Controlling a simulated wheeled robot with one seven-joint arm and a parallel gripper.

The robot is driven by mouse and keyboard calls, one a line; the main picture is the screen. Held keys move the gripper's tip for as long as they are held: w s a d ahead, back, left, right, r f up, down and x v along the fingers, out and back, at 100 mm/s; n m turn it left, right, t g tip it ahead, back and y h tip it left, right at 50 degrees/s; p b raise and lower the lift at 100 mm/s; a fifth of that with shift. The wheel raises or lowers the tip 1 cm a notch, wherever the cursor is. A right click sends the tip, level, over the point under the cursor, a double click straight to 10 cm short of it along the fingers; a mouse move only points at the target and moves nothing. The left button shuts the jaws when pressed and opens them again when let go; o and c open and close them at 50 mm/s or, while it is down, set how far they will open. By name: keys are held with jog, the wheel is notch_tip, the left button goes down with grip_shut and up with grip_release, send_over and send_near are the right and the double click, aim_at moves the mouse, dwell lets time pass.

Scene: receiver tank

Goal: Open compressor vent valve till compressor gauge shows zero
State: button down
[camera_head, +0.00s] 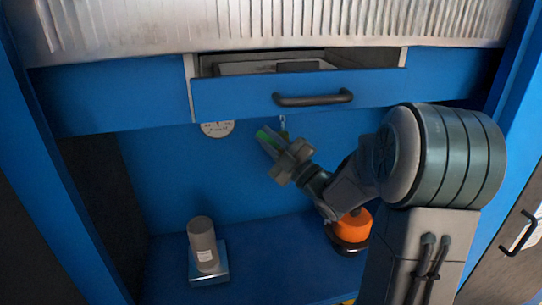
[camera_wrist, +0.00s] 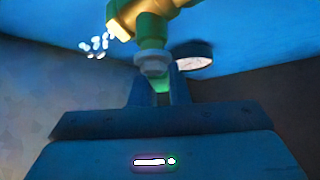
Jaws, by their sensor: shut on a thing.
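The vent valve (camera_wrist: 152,30) shows in the wrist view as a brass body with a grey collar at its lower end. My gripper (camera_wrist: 155,92) is right below it, its two fingers shut on the valve's lower end, with a bit of green between them. The gauge (camera_wrist: 195,55), a round dial seen at a slant, is just behind and to the right; its reading cannot be made out. In the head view my gripper (camera_head: 268,141) is under the drawer, and the gauge (camera_head: 217,129) is left of it, its top hidden and its needle too small to read.
A blue drawer (camera_head: 235,98) with a black handle (camera_head: 313,98) stands partly open above my gripper. A grey cylinder (camera_head: 203,245) on a square base is on the blue floor at lower left. An orange and black object (camera_head: 352,228) is partly behind my arm. The middle floor is clear.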

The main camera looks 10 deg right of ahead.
jog(key=m+t+b, duration=0.1)
jog(key=m+t, duration=0.1)
jog(key=r+m+h+b, duration=0.1)
jog(key=shift+d+m+t+b, duration=0.3)
jog(key=shift+t, duration=0.1)
jog(key=shift+d+r+m+t+h+b, duration=0.25)
jog(key=shift+m+t+h+b, duration=0.3)
jog(key=shift+m, duration=0.35)
jog(key=shift+d+r+m+t+h+b, duration=0.2)
jog(key=shift+m+t+h+b, duration=0.2)
jog(key=shift+m+h, duration=0.4)
jog(key=shift+d+r+m+t+h+b, duration=0.25)
jog(key=shift+m+t+h+b, duration=0.25)
jog(key=shift+m, duration=0.5)
jog(key=shift+r, duration=0.1)
jog(key=c, duration=1.4)
grip_release()
jog(key=shift+d+f, duration=0.15)
jog(key=shift+f, duration=0.05)
jog(key=shift+s+d+f, duration=0.1)
jog(key=shift+s+f, duration=0.05)
jog(key=shift+f, duration=0.05)
jog(key=b+v, duration=0.1)
jog(key=v, duration=1.2)
jog(key=shift+f, duration=0.15)
